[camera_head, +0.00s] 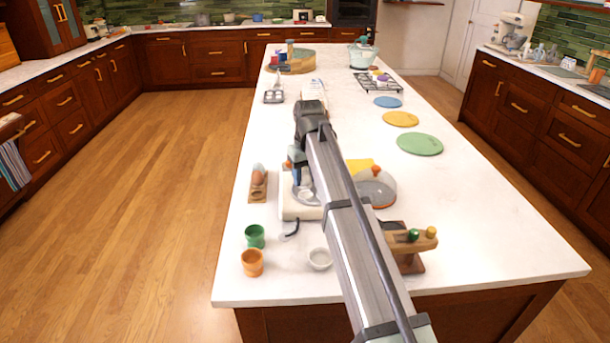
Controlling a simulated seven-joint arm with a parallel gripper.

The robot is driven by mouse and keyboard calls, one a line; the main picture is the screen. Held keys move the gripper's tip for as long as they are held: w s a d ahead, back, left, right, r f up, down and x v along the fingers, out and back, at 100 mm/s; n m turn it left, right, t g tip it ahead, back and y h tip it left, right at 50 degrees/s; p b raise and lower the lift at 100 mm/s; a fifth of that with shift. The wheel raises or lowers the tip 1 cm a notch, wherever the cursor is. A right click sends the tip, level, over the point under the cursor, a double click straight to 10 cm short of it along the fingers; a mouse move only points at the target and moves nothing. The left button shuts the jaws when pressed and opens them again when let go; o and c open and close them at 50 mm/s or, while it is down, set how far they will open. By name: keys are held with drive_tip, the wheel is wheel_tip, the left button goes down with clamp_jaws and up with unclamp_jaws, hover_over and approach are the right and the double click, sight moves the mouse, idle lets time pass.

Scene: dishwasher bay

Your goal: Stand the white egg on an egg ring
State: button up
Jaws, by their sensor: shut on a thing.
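My gripper (298,168) is at the far end of my long grey arm, over the left middle of the white island top. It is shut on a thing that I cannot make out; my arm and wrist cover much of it. I cannot pick out the white egg for certain. A brownish egg (258,171) stands upright in a small wooden holder (257,194), left of my gripper and apart from it. I cannot tell which item is the egg ring.
A white appliance (293,211) stands below my gripper. Green (255,237) and orange (252,263) cups and a white bowl (320,259) are in front. The right front countertop is clear.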

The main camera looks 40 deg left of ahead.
drive_tip(key=o, duration=0.7)
drive_tip(key=shift+o, duration=0.3)
drive_tip(key=o, duration=0.3)
drive_tip(key=shift+s, duration=0.1)
idle(0.4)
drive_tip(key=shift+r, duration=0.1)
